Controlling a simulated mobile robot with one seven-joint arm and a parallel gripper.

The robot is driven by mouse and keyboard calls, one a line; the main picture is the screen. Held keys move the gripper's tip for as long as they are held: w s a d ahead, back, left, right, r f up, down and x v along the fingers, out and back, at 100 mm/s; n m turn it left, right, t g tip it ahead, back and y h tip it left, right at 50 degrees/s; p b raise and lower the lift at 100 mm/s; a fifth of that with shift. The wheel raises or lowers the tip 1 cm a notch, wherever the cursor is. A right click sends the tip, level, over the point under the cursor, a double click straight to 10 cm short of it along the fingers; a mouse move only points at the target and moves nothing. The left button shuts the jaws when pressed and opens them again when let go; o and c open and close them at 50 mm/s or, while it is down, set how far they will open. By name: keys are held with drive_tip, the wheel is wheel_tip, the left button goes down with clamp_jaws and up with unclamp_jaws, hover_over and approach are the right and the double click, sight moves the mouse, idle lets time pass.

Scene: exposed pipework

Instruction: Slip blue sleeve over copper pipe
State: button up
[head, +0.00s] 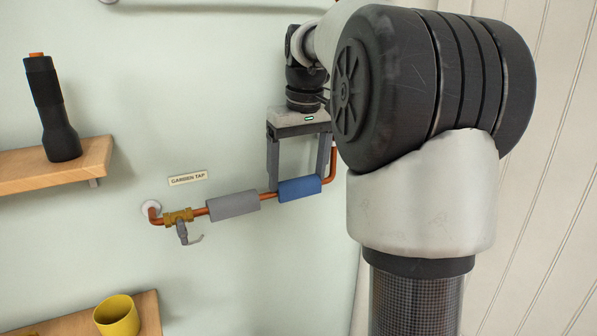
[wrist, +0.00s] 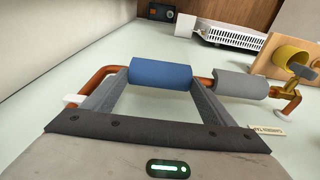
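The blue sleeve (head: 300,189) lies in line with the copper pipe (head: 329,180), on its right-hand stretch in the head view. The wrist view also shows the blue sleeve (wrist: 160,73) covering the pipe (wrist: 205,82), with copper coming out past both ends. It appears to sit around the pipe; its slit is not visible. My gripper (head: 298,183) spans the sleeve lengthwise, one finger at each end, and appears shut on it. In the wrist view my gripper's fingertips (wrist: 159,76) are close against both ends.
A grey sleeve (head: 234,205) covers the pipe to the left, with a short copper gap between. Beyond it are a brass tap (head: 180,217) and a label (head: 187,178). Shelves hold a black torch (head: 52,108) and a yellow cup (head: 117,316). The pipe bends to the wall at right.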

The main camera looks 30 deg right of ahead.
drive_tip(key=o, duration=0.5)
drive_tip(key=shift+w, duration=0.15)
drive_tip(key=shift+c, duration=0.2)
wheel_tip(320, 180, up, 17)
drive_tip(key=s+p, duration=0.2)
drive_tip(key=p, duration=0.2)
drive_tip(key=shift+s+r, duration=0.15)
drive_tip(key=shift+s, duration=0.2)
drive_tip(key=shift+a, duration=0.1)
drive_tip(key=s+a+f+t+h+p, duration=0.1)
drive_tip(key=s+a+f+t, duration=0.3)
drive_tip(key=s+a, duration=0.9)
drive_tip(key=s+f+p, duration=0.1)
drive_tip(key=s+f, duration=0.2)
drive_tip(key=f, duration=0.4)
drive_tip(key=s+a+f+y, duration=0.1)
drive_tip(key=s+f, duration=0.3)
drive_tip(key=f, duration=0.3)
drive_tip(key=shift+p, duration=0.35)
